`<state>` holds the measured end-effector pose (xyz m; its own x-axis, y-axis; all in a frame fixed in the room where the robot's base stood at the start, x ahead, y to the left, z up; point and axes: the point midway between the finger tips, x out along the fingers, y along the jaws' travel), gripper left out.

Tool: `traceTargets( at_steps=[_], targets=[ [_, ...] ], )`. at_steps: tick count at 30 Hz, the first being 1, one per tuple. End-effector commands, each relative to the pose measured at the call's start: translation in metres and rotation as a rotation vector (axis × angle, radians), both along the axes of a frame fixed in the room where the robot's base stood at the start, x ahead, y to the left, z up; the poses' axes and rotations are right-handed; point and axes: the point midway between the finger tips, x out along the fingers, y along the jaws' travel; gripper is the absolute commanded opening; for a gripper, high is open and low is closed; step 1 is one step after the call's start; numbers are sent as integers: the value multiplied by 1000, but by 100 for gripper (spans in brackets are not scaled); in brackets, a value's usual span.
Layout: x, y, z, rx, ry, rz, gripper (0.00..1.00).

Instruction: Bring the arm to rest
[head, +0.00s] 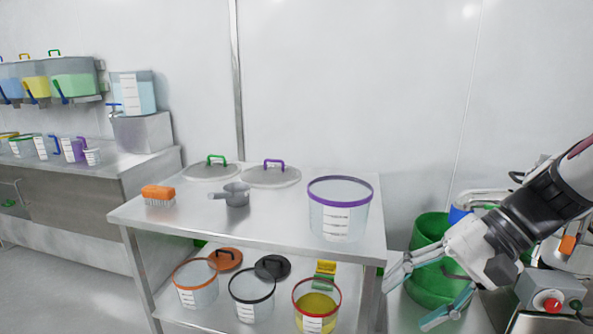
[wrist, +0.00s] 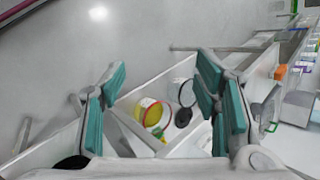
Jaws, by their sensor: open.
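My gripper (head: 418,292) is at the right of the head view, at the end of my arm, in front of a green bin (head: 432,232). Its fingers are spread apart with nothing between them. In the wrist view the teal finger pads of my gripper (wrist: 160,105) stand wide apart. Beyond them, well away, show a yellow-filled container (wrist: 153,112) and a dark lid (wrist: 183,117) on the lower shelf. I cannot tell whether the gripper touches the green bin.
A steel table (head: 275,222) holds a purple-rimmed bucket (head: 340,222), an orange brush (head: 158,194), a grey scoop (head: 236,196) and two lids. Several buckets stand on its lower shelf. A control box with a red button (head: 552,304) is beside my arm. Open floor (head: 60,290) lies left.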

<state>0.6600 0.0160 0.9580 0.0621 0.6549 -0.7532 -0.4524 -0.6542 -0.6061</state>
Motion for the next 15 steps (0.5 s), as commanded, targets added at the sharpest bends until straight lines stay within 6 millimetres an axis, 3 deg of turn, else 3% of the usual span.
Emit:
traceTargets(
  at_steps=[1, 6, 12, 15],
  targets=[
    [-19, 10, 5, -61, -5, 54, 56],
    [-79, 21, 11, -260, -18, 199, 56],
    [-136, 13, 12, -478, -67, 322, 56],
    [-155, 5, 11, -559, -95, 359, 56]
  ],
)
